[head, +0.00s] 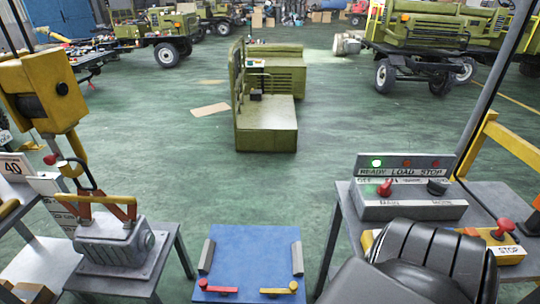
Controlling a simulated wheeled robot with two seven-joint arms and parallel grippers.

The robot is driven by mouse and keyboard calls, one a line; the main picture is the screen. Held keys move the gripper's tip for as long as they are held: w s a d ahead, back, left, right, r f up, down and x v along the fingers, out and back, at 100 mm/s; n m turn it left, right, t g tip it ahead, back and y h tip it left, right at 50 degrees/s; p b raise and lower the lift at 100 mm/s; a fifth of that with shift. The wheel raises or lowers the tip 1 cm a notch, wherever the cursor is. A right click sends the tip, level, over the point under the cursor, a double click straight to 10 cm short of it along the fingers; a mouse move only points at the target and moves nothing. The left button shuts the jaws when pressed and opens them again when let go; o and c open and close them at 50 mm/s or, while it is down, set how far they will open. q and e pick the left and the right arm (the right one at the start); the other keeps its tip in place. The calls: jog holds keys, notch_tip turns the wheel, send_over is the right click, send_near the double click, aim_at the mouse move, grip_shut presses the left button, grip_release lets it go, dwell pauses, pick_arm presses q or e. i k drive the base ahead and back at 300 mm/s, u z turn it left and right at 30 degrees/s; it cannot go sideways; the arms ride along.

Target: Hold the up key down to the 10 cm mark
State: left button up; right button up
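Neither of my grippers shows in the head view. I cannot make out a key marked up or a 10 cm mark. A yellow hoist block (57,92) hangs at the left. Its hook (72,168) is above a grey ribbed housing (118,241), with orange sling legs (100,205) running down to it. The housing sits on a grey stand; I cannot tell whether it is lifted. A grey control box (408,208) at the right has a red lever and a black knob. Its READY lamp (376,163) is lit green.
A yellow box with a red STOP button (503,228) stands at the right edge. A black ribbed seat-like shape (428,258) covers the lower right. A blue platform (253,250) with red and yellow handles is at bottom centre. Green machinery (266,125) stands beyond on open floor.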

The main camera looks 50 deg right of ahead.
aim_at(376, 232)
jog(key=z, duration=4)
jog(key=k, duration=0.85)
jog(key=u, duration=0.7)
jog(key=i, duration=0.45)
